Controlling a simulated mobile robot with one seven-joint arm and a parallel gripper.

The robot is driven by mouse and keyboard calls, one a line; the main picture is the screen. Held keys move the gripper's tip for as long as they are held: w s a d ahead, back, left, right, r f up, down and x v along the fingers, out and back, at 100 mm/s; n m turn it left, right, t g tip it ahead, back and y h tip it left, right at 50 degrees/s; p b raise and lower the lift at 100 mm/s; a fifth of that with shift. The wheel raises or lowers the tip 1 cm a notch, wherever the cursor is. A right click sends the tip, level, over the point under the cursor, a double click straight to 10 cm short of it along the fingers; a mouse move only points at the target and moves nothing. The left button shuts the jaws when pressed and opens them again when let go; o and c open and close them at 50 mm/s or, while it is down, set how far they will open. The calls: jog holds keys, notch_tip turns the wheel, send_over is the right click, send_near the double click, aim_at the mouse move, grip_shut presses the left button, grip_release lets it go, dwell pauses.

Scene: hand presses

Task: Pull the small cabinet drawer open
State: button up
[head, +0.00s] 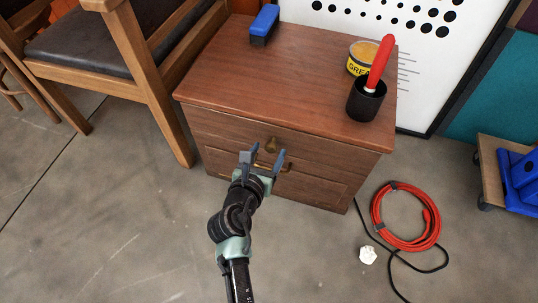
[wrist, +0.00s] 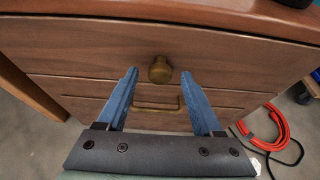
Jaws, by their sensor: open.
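The small wooden cabinet (head: 230,119) stands on the floor in the middle of the head view. Its upper drawer (wrist: 90,58) looks shut and has a round brass knob (wrist: 160,70); the knob also shows in the head view (head: 272,145). Below it is a lower front with a brass bar handle (wrist: 157,107). My gripper (head: 264,157) is in front of the drawer, with its blue fingers pointing at it. In the wrist view my gripper (wrist: 165,76) is open and empty, and the knob sits between the fingertip lines, apparently just beyond them.
On the cabinet top are a blue brush (head: 264,24), a yellow tin (head: 361,58) and a black cup (head: 366,102) holding a red-handled tool. A wooden chair (head: 148,85) stands close at left. A red hose coil (head: 376,213) lies at right.

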jog(key=shift+w+d+f, duration=0.2)
jog(key=shift+w+f, duration=0.05)
jog(key=shift+w, duration=0.35)
grip_shut()
dwell(1.1)
